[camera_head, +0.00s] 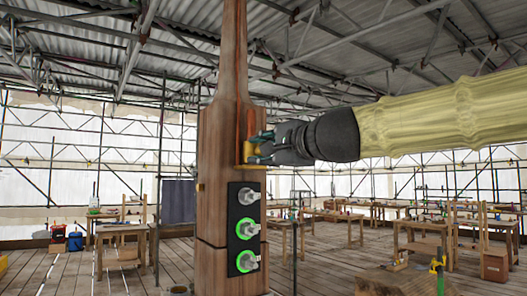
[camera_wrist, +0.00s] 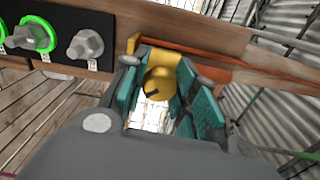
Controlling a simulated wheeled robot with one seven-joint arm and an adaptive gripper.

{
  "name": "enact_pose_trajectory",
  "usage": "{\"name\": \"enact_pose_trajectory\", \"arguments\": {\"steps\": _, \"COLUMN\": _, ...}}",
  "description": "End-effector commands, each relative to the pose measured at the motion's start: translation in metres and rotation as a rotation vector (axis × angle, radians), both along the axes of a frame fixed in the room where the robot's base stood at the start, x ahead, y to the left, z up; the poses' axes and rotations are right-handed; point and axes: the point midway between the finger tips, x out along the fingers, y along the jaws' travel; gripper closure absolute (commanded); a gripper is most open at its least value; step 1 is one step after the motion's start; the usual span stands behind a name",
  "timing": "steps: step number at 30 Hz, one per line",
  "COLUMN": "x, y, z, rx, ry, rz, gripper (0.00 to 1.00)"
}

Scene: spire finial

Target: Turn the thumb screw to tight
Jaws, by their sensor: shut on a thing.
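The thumb screw looks like a gold round knob (camera_wrist: 158,84) with a dark mark on its face. It sits between the teal finger pads of my gripper (camera_wrist: 162,98) in the wrist view. In the head view my gripper (camera_head: 258,149) reaches in from the right to the wooden post (camera_head: 216,150), at a gold bracket (camera_head: 248,166) on its right side. The gripper is shut on the knob; the fingers hide most of it in the head view. I cannot tell how tight the screw is.
Below my gripper, a black panel (camera_head: 235,207) on the post carries three grey bolts. The lower two have lit green rings (camera_head: 246,262); the top bolt (camera_head: 249,196) shows no lit ring. Work tables (camera_head: 430,228) stand behind on the plank floor.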

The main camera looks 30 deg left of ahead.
Motion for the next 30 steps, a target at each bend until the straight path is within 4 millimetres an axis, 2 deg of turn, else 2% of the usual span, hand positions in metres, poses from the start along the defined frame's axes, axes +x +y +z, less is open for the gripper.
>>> {"name": "enact_pose_trajectory", "arguments": {"steps": 18, "x": 0.0016, "y": -0.001, "z": 0.0012, "rx": 0.207, "ry": 0.498, "rz": -0.002, "gripper": 0.95}}
{"name": "enact_pose_trajectory", "arguments": {"steps": 30, "x": 0.0014, "y": -0.0009, "z": 0.0013, "rx": 0.27, "ry": 0.649, "rz": -0.001, "gripper": 0.95}}
